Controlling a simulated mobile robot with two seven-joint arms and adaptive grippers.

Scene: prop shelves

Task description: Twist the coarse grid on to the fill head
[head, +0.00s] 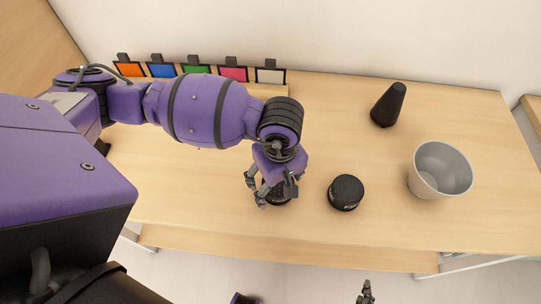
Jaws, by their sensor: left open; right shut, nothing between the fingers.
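A black round, drum-like piece (346,192) with a textured top and small pale lettering on its side stands near the table's front. A second dark round piece (277,197) is under my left gripper (271,190), mostly hidden by it. I cannot tell which of the two is the coarse grid, nor identify the fill head. My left gripper is open, pointing down with its fingers over and beside the second piece; contact is unclear. My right gripper (366,292) shows only partly at the bottom edge, shut and empty, in front of the table.
A black tapered cone (388,105) stands at the back right. A grey open bucket-shaped piece (440,192) stands at the right. Coloured framed panels (197,70) line the back edge in a wooden rack. The table's front right is clear.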

